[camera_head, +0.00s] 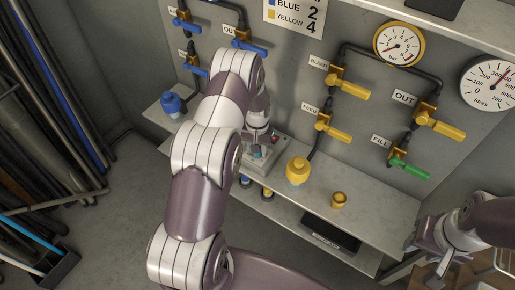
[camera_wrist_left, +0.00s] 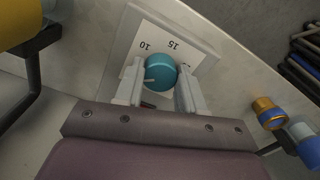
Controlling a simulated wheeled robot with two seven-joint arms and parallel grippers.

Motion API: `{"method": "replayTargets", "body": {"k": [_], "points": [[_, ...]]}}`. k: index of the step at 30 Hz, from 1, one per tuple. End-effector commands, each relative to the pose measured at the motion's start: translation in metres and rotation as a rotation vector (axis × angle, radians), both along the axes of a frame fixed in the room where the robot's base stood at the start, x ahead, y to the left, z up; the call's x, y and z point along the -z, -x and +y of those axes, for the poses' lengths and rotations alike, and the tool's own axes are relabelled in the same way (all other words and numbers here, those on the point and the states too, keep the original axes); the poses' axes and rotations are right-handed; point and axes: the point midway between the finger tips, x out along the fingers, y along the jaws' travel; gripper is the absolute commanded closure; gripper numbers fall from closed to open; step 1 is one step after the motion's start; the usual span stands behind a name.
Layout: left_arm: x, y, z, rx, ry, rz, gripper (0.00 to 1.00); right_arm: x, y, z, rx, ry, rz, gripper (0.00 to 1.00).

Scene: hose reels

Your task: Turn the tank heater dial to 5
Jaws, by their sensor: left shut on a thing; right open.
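The teal tank heater dial (camera_wrist_left: 160,72) sits on a pale plate (camera_wrist_left: 203,50) in the left wrist view. My left gripper (camera_wrist_left: 159,90) is shut on it, one finger on each side. The dial's white pointer line faces left, toward the left finger. The numbers 10 and 15 show above the dial; the 5 is not readable, and other marks are hidden by the fingers. In the head view the dial (camera_head: 257,154) shows small on a grey heater box (camera_head: 262,166), partly covered by my left gripper. My right gripper (camera_head: 418,240) is open and empty at the lower right.
The box stands on a grey shelf (camera_head: 375,214) with a yellow container (camera_head: 298,171), a small brass fitting (camera_head: 339,200) and a blue container (camera_head: 172,104). Yellow- and green-handled valves (camera_head: 410,168) and gauges (camera_head: 399,44) line the wall. Hoses and poles (camera_head: 50,100) stand at left.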

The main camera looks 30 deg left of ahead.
Motion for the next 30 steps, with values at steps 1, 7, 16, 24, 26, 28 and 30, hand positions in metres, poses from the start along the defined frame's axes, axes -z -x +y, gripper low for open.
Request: {"method": "replayTargets", "body": {"k": [1, 7, 16, 24, 26, 28, 30], "points": [[-0.0012, -0.0009, 0.0004, 0.012, 0.0, -0.002, 0.91, 0.0006, 0.0, 0.0, 0.0, 0.0, 0.0, 0.57], [-0.0017, -0.001, 0.0005, 0.046, -0.001, -0.003, 0.91, 0.0013, 0.0, 0.0, 0.0, 0.0, 0.0, 0.57], [-0.002, -0.001, 0.0005, 0.053, -0.001, -0.003, 0.91, 0.0013, 0.0, 0.0, 0.0, 0.0, 0.0, 0.57], [-0.0017, -0.0009, 0.0006, 0.052, -0.001, -0.003, 0.35, 0.0014, 0.0, 0.0, 0.0, 0.0, 0.0, 0.57], [-0.0014, -0.0007, 0.0005, 0.052, 0.0, -0.002, 0.35, 0.0014, 0.0, 0.0, 0.0, 0.0, 0.0, 0.57], [-0.0011, -0.0005, 0.0004, 0.052, 0.0, -0.002, 0.35, 0.0015, 0.0, 0.0, 0.0, 0.0, 0.0, 0.57], [-0.001, -0.0004, 0.0004, 0.052, 0.0, -0.001, 0.35, 0.0016, 0.0, 0.0, 0.0, 0.0, 0.0, 0.57]]}}
